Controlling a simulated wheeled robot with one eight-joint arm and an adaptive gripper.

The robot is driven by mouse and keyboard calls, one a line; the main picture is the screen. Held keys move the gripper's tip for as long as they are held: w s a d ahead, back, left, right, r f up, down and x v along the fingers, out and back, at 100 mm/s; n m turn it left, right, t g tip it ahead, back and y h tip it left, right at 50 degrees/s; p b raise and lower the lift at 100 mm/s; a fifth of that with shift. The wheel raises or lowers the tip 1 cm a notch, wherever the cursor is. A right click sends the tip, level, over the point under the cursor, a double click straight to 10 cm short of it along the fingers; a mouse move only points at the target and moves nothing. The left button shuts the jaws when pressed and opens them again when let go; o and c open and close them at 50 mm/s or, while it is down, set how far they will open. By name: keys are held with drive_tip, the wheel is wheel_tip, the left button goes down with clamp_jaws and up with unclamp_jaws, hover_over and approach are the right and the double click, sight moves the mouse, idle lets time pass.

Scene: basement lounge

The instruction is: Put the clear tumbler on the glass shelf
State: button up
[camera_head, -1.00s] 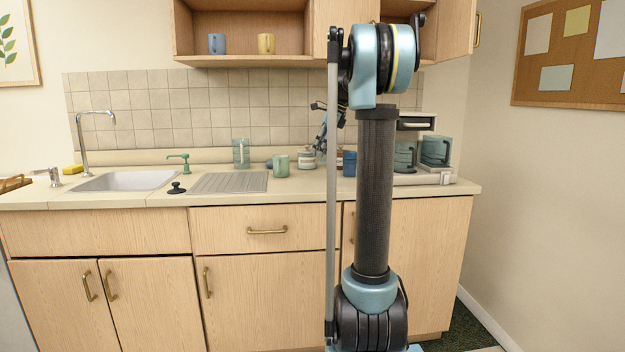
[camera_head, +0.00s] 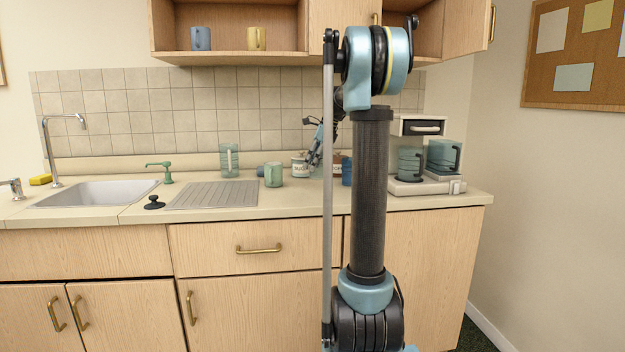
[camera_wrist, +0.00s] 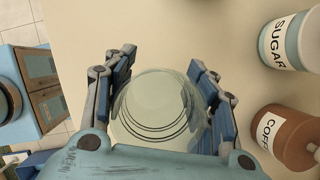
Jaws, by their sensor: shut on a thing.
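In the wrist view my gripper (camera_wrist: 162,75) is shut on the clear tumbler (camera_wrist: 158,112). The tumbler is see-through with dark rings near its base, and one finger lies on each side of it. In the head view my gripper (camera_head: 313,153) is small and partly hidden behind my arm, over the counter by the sugar jar (camera_head: 299,165). The tumbler cannot be made out there. An open wall cupboard shelf (camera_head: 228,57) shows above the counter. No shelf that is clearly of glass can be made out.
The sugar jar also shows in the wrist view (camera_wrist: 292,40), right of the tumbler, with a brown coffee jar (camera_wrist: 285,138) below it. On the counter stand a green mug (camera_head: 273,175), a clear glass vessel (camera_head: 229,162) and a coffee maker (camera_head: 411,188). Two mugs stand in the cupboard.

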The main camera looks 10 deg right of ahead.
sight(313, 174)
drive_tip(key=shift+f, duration=2.55)
drive_tip(key=o, duration=1.3)
drive_tip(key=shift+f, duration=0.1)
drive_tip(key=v, duration=1.2)
